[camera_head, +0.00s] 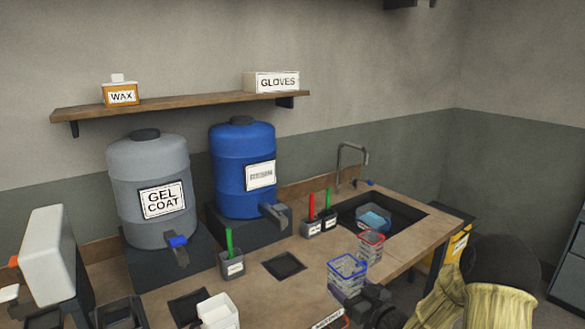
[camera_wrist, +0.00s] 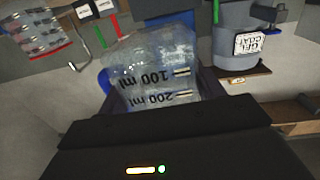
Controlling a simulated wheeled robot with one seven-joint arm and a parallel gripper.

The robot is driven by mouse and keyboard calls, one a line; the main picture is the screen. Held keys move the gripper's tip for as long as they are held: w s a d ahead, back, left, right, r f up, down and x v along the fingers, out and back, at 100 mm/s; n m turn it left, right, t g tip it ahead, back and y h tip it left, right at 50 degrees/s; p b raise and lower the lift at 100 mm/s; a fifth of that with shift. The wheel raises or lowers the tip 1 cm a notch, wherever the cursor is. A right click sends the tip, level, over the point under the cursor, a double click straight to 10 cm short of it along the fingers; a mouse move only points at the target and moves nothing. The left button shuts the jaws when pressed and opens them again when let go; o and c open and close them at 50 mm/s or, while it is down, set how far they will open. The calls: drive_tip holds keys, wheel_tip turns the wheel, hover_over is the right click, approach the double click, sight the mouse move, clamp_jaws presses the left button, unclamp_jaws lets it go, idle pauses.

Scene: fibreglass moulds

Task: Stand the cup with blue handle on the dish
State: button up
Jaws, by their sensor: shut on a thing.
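A clear cup with blue trim (camera_head: 347,268) is held by my gripper (camera_head: 372,300), above the front part of the counter. In the wrist view, the clear cup (camera_wrist: 155,75) with 100 ml and 200 ml marks fills the space at the jaws, with a blue handle part at its left. My gripper is shut on it; the fingertips are mostly hidden. Two dark, shallow square pieces lie on the counter, one below the blue tank's tap (camera_head: 283,265) and one below the grey tank's tap (camera_head: 188,305); I cannot tell which is the dish.
A clear cup with red trim (camera_head: 370,248) stands close behind the held cup. A sink (camera_head: 405,213) holds a clear container with blue in it (camera_head: 373,220). A holder with a green stick (camera_head: 232,262) and a white cup (camera_head: 217,311) stand leftward. Bare counter lies between.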

drive_tip(key=s+f+m+t+h+b, duration=0.1)
drive_tip(key=s+f+h+b, duration=0.1)
drive_tip(key=f, duration=0.9)
drive_tip(key=s+f+m+t+h+b, duration=0.1)
drive_tip(key=s+f+b, duration=0.3)
drive_tip(key=f, duration=0.7)
drive_tip(key=shift+s+d+f+m+h+b, duration=0.35)
drive_tip(key=shift+m+h+b, duration=0.2)
drive_tip(key=shift+b, duration=0.5)
drive_tip(key=shift+s+a+r+h+p, duration=0.25)
drive_tip(key=shift+h+p, duration=0.1)
drive_tip(key=shift+p, duration=0.75)
drive_tip(key=r+m+h+p, duration=0.1)
drive_tip(key=r+h+p, duration=0.1)
drive_tip(key=p, duration=0.3)
drive_tip(key=s+r+m+h+p, duration=0.1)
drive_tip(key=r+m+h+p, duration=0.1)
drive_tip(key=p, duration=0.3)
drive_tip(key=shift+s+d+r+t, duration=0.2)
drive_tip(key=shift+r+t, duration=0.1)
drive_tip(key=shift+r, duration=0.25)
